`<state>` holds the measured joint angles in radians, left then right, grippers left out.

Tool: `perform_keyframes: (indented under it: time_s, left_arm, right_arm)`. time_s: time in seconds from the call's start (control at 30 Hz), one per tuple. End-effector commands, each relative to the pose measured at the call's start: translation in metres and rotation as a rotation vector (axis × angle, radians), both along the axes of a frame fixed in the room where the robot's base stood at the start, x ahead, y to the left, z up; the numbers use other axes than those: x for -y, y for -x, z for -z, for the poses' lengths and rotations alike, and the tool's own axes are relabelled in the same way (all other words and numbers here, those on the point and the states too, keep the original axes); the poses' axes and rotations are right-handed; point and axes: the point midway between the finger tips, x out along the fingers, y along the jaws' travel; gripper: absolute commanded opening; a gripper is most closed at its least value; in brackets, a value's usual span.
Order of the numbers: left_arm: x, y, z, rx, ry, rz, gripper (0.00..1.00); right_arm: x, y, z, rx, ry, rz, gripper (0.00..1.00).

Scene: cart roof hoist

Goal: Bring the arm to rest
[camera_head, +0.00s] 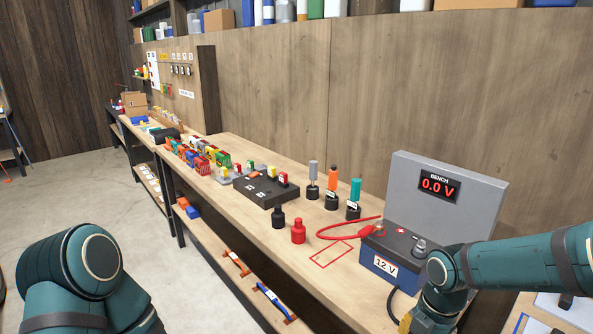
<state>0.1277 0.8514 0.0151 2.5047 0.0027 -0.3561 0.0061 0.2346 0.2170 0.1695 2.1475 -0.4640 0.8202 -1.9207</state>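My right arm comes in from the right edge. Its wrist is low in the picture, in front of the 12 V battery box (389,262), and covers part of it. The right gripper is mostly cut off at the bottom edge, so its fingers cannot be made out. My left arm shows only as a bent link at the lower left, and its gripper is out of the picture. A red cable (338,226) runs from the battery box top and loops on the bench. The grey bench meter (447,200) behind reads 0.0 V.
On the wooden bench (262,222) stand a red bottle-shaped piece (298,232), a black one (278,217), a dark block with coloured parts (259,190) and three upright tools (333,187). A red outline (331,255) marks bare bench. A lower shelf holds handled tools (272,300). Floor is clear at left.

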Motion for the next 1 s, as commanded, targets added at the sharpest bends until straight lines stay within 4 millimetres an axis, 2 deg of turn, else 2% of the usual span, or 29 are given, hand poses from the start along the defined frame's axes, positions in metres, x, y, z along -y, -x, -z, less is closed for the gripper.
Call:
perform_keyframes:
  time_s: [0.03,0.27,0.5,0.63,0.8,1.0]
  left_arm:
    - [0.0,0.0,0.0,0.001,0.0,0.001,0.66]
    - [0.001,-0.001,0.0,0.002,0.001,0.002,0.66]
    - [0.0,0.0,0.0,0.001,0.0,0.0,0.66]
    - [0.0,0.0,0.0,0.001,0.0,0.001,0.66]
    - [0.0,0.0,0.0,0.001,0.001,0.001,0.66]
    - [0.0,0.0,0.0,0.001,0.001,0.001,0.66]
  right_arm:
    - [-0.013,0.002,0.018,-0.014,-0.036,0.078,0.48]
    - [-0.064,0.006,0.082,-0.065,-0.185,0.559,0.48]
    - [-0.114,0.028,0.151,-0.201,-0.299,1.216,0.48]
    - [-0.131,0.046,0.184,-0.281,-0.322,1.59,0.48]
    - [-0.142,0.069,0.214,-0.348,-0.322,2.002,0.48]
    - [-0.144,0.083,0.23,-0.375,-0.317,2.253,0.48]
